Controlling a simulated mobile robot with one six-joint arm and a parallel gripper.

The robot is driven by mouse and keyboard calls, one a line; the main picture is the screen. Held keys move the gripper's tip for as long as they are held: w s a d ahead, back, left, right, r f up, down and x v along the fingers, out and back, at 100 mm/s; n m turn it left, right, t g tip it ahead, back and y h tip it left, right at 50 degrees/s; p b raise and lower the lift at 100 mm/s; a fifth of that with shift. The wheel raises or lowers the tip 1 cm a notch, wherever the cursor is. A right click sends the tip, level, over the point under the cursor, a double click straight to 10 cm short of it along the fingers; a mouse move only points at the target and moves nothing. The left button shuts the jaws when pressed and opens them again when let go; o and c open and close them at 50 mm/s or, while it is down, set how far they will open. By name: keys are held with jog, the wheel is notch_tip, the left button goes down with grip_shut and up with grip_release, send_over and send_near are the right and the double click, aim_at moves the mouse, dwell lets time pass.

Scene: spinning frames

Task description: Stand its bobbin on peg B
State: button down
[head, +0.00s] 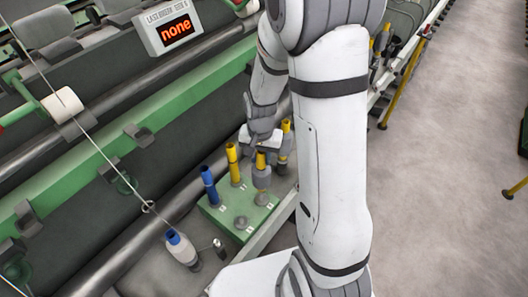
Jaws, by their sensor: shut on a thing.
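My gripper (264,146) is above the right rear of a green peg block (213,217). It appears shut on a bobbin with a yellow tube top and grey winding (262,177). The bobbin looks upright, above or at a grey round peg base (262,198); I cannot tell whether it touches. A blue tube (208,183) and a yellow tube (233,165) stand on the block to the left. A front grey peg base (240,222) is bare. The peg letters are too small to read, so I cannot tell which is peg B. The fingertips are partly hidden.
Another yellow-topped bobbin (286,135) stands close behind the gripper. A blue-topped white bobbin (180,248) with a thread stands at the machine's front left. A display (174,29) reads "none". Dark rollers and a green rail run along the left.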

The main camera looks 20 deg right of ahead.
aim_at(261, 170)
jog(key=shift+f+b, duration=2.55)
jog(key=shift+f, duration=0.8)
jog(key=shift+s+f+b, duration=0.1)
jog(key=shift+f+b, duration=0.2)
jog(key=shift+b, duration=0.05)
jog(key=c, duration=1)
grip_release()
jog(key=shift+c, duration=0.2)
jog(key=shift+r, duration=0.1)
notch_tip(261, 170, up, 7)
jog(key=shift+f, duration=0.1)
jog(key=shift+r, duration=0.4)
